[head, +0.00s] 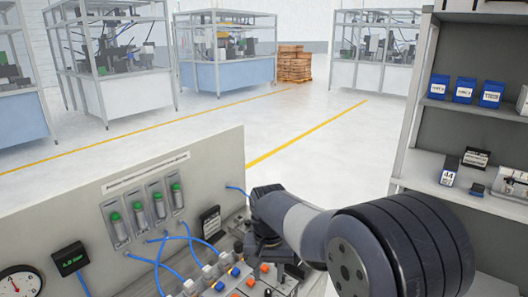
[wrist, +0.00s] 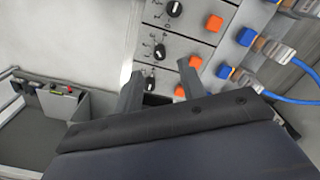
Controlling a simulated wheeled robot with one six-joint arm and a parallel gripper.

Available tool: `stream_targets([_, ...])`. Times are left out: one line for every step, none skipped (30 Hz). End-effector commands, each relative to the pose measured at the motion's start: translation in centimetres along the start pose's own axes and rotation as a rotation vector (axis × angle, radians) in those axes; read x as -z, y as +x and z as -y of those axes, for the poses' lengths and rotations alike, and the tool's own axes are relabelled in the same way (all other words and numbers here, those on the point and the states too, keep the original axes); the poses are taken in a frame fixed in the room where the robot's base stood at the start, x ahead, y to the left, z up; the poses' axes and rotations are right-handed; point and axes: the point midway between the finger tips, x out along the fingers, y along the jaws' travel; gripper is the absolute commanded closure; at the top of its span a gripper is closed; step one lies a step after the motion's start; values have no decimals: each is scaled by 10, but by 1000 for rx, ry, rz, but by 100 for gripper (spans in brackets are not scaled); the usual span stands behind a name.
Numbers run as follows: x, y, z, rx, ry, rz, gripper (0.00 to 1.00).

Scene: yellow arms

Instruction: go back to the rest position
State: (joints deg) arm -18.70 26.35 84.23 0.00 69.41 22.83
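My arm (head: 300,228) reaches from the lower right over the bench in the head view. My gripper (wrist: 160,68) shows in the wrist view with its two dark fingers apart and nothing between them. It is above a grey control panel (wrist: 178,46) with black knobs and orange and blue buttons. A black knob (wrist: 150,83) shows in the gap between the fingers. I cannot tell how far the fingertips are from the panel. In the head view the fingers are hard to make out.
A bench back panel (head: 115,215) carries green-topped indicators (head: 160,204), a gauge (head: 18,282) and blue hoses (head: 192,252). A shelf (head: 470,120) with blue boxes (head: 464,90) stands at right. Open floor (head: 300,115) lies beyond, with caged machines and stacked boxes (head: 294,64).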

Motion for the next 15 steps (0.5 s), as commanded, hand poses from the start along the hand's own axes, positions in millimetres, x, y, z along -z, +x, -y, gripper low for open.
stream_targets([-1,11,0,-2,0,5,61])
stream_targets([-1,17,0,-2,0,5,61])
stream_targets([-1,24,0,-2,0,4,61])
stream_targets([-1,29,0,-2,0,5,61])
stream_targets([0,34,0,-2,0,4,61])
stream_targets([-1,41,0,-2,0,5,61])
stream_targets([-1,45,0,-2,0,4,61])
stream_targets([-1,49,0,-2,0,4,61])
stream_targets([0,54,0,-1,0,3,61])
stream_targets([0,56,0,-1,0,2,61])
stream_targets([-1,59,0,-1,0,3,61])
stream_targets([0,59,0,0,10,0,61])
stream_targets([0,58,0,0,19,0,61])
stream_targets([0,58,0,0,25,0,61])
stream_targets([0,58,0,0,31,0,61])
